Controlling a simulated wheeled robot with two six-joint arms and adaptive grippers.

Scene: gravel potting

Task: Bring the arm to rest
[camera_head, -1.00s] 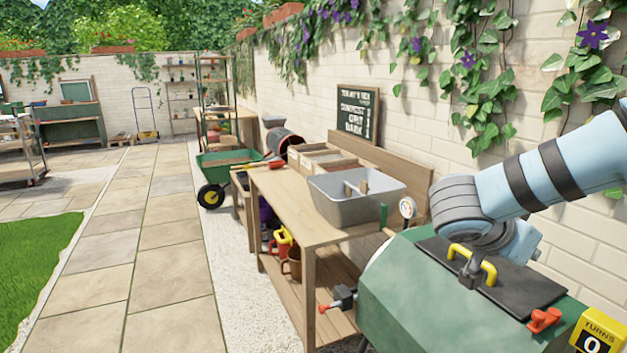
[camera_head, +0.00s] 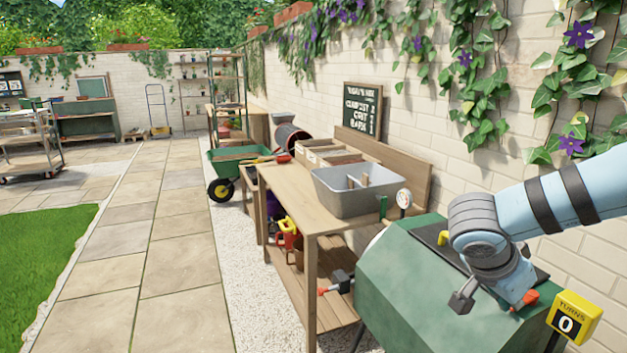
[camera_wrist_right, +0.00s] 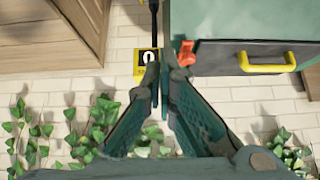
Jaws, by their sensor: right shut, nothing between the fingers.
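My right arm reaches in from the right in the head view, over a green drum (camera_head: 400,275) with a black lid (camera_head: 432,235). My right gripper (camera_head: 462,300) is shut and empty, in front of the lid. Its fingers meet at the tips in the right wrist view (camera_wrist_right: 163,78). The lid's yellow handle (camera_head: 443,238) is mostly hidden by my wrist; it shows fully in the right wrist view (camera_wrist_right: 268,65), apart from the fingers. A red latch (camera_head: 530,298) sits beside my wrist, and close past the fingertips in the right wrist view (camera_wrist_right: 187,53). My left gripper is not in view.
A yellow turns counter (camera_head: 575,318) reading 0 stands right of the drum. A wooden bench (camera_head: 290,190) with a grey tub (camera_head: 355,200) stands left of it. A brick wall with ivy runs behind. The paving (camera_head: 160,250) at left is clear.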

